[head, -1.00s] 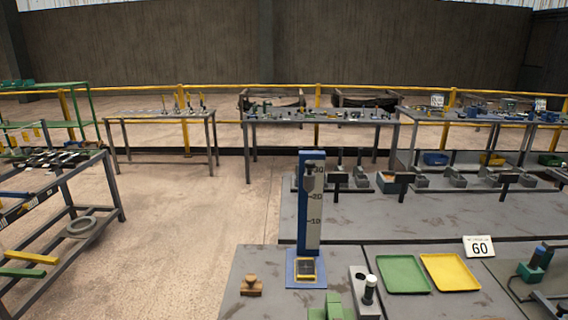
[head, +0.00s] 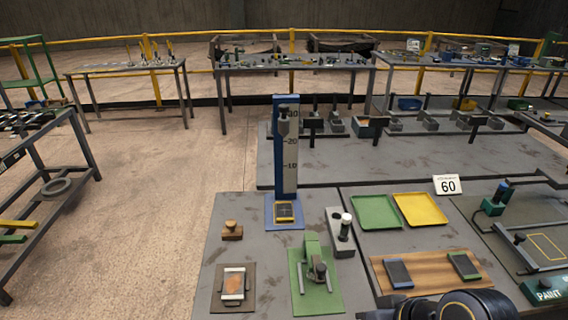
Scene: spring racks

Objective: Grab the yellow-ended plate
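A small dark plate with yellow at its edges (head: 284,211) lies flat on the blue foot of a tall upright gauge (head: 286,150), left of centre in the head view. Two similar dark plates lie on a wooden board at the lower right: one with blue ends (head: 398,273) and one with green ends (head: 464,265). Dark rounded links of my own arm show at the bottom edge, right of centre. Neither gripper's fingers are in view.
A green tray (head: 376,212) and a yellow tray (head: 420,209) lie right of the gauge. A green clamp fixture (head: 315,270), a grey block with a white-topped post (head: 341,236), a wooden stamp (head: 232,231) and a rusty plate (head: 233,284) stand nearby. Open floor lies left.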

